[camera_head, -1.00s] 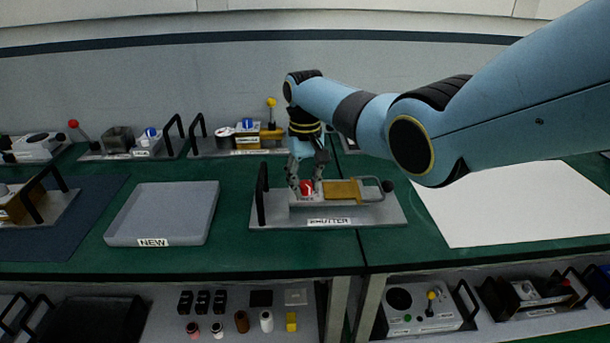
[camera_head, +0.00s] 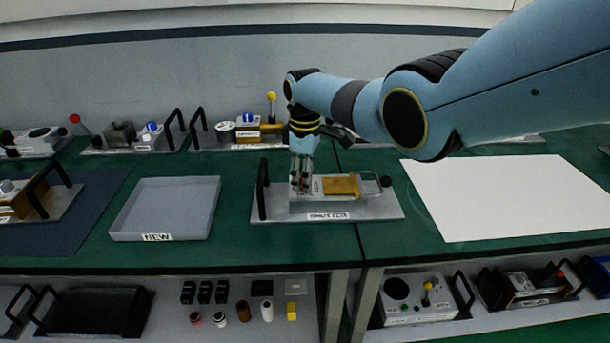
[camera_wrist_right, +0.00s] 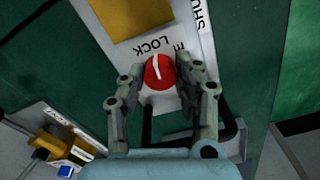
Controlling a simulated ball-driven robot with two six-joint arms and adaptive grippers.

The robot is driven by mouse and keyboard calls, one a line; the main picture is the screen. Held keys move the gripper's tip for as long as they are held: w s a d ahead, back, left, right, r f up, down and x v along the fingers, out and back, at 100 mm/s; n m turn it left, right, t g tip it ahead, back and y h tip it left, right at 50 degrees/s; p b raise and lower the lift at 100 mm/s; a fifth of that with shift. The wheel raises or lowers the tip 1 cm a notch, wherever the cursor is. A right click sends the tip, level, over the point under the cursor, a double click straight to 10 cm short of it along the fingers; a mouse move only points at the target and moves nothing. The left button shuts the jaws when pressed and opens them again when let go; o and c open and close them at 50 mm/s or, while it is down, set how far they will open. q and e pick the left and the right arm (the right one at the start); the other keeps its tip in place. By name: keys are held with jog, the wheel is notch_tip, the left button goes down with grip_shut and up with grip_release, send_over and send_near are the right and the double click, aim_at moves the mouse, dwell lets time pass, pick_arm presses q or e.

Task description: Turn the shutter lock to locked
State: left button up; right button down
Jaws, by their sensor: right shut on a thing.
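The shutter unit is a grey plate (camera_head: 375,209) with a label reading SHUTTER, a black handle (camera_head: 262,190) at its left end and a brass-coloured block (camera_head: 341,185) on top. Its lock is a round red knob with a white line (camera_wrist_right: 159,71), beside the word LOCK in the right wrist view. My right gripper (camera_head: 301,188) points down over the left part of the unit and hides the knob in the head view. In the wrist view its two fingers (camera_wrist_right: 158,88) are on either side of the red knob, shut on it. My left gripper is not in view.
A grey tray labelled NEW (camera_head: 122,235) lies to the left, and a white sheet (camera_head: 490,200) to the right. Other handled units stand along the back, including one with a yellow ball lever (camera_head: 271,97). Green bench shows around the shutter unit.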

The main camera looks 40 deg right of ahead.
jog(key=shift+n, duration=0.6)
jog(key=c, duration=0.9)
grip_release()
jog(key=shift+c, duration=0.2)
jog(key=shift+r, duration=0.1)
notch_tip(320, 180, up, 12)
